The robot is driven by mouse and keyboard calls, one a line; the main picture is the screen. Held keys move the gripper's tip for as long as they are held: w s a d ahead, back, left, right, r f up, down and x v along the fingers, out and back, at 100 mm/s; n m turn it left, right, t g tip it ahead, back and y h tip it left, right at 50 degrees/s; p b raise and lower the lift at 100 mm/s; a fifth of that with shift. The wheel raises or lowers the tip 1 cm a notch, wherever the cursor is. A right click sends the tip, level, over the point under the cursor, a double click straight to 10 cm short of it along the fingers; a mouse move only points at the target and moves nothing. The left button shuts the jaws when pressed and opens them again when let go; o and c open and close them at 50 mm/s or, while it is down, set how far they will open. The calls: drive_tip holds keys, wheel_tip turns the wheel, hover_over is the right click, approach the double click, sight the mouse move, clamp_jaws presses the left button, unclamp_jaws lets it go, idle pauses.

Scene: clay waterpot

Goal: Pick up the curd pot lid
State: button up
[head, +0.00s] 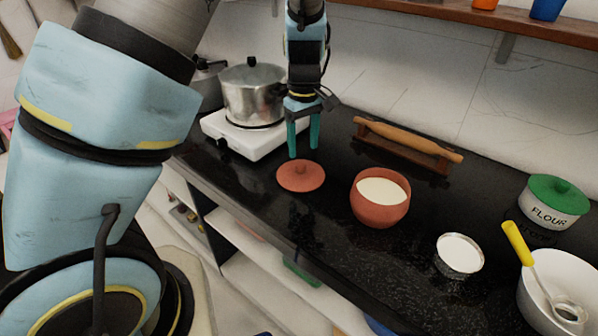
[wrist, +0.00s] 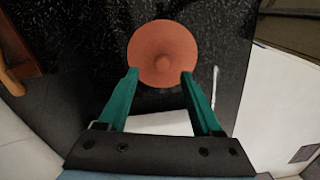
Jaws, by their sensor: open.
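The curd pot lid (head: 301,176) is a round terracotta disc with a small knob, lying flat on the black counter. It also shows in the wrist view (wrist: 163,53), at the top middle, with its knob towards me. My gripper (head: 303,156) has teal fingers and points down above the counter, just behind the lid. In the wrist view my open gripper (wrist: 159,72) has its fingertips apart, overlapping the lid's near edge in the picture, with nothing held. The curd pot (head: 380,198), terracotta with white curd inside, stands uncovered to the right of the lid.
A white stove (head: 243,136) bearing a metal pot (head: 254,93) stands left of my gripper. A rolling pin (head: 407,138) on a wooden stand lies behind the curd pot. A small metal bowl (head: 459,256) and a flour tin (head: 553,203) are right. The counter's front edge runs close to the lid.

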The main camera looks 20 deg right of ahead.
sight(301, 165)
drive_tip(key=shift+a+f+p, duration=0.15)
drive_tip(key=shift+f+p, duration=0.2)
drive_tip(key=shift+f, duration=1.15)
drive_tip(key=shift+a+f+p, duration=0.1)
drive_tip(key=shift+f+p, duration=0.25)
drive_tip(key=shift+f, duration=1.1)
clamp_jaws()
